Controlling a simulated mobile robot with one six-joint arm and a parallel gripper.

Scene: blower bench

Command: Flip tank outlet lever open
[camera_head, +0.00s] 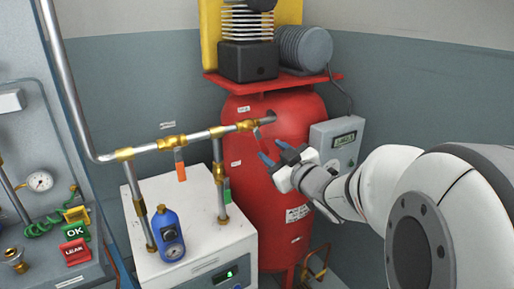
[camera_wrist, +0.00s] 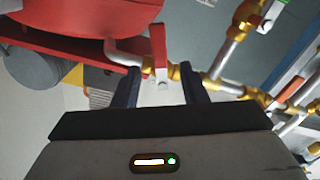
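The red tank (camera_head: 285,185) stands upright in the middle of the head view, and its side fills the upper left of the wrist view (camera_wrist: 60,15). A silver outlet pipe (camera_head: 267,119) leaves it and meets a brass valve (camera_head: 245,125). In the wrist view, the red outlet lever (camera_wrist: 158,48) lies across the pipe line, its silver pivot end between my fingers. In the head view the lever is small and hard to make out. My gripper (camera_head: 273,152) is open in front of the tank, just below and right of the valve. Its fingers (camera_wrist: 162,85) straddle the lever without visibly gripping it.
Brass-and-silver pipework (camera_head: 195,136) runs left from the valve, with orange (camera_head: 180,171) and green (camera_head: 227,190) levers. A white dryer box (camera_head: 190,225) stands below. A grey control box (camera_head: 336,143) sits right of the tank, near my arm.

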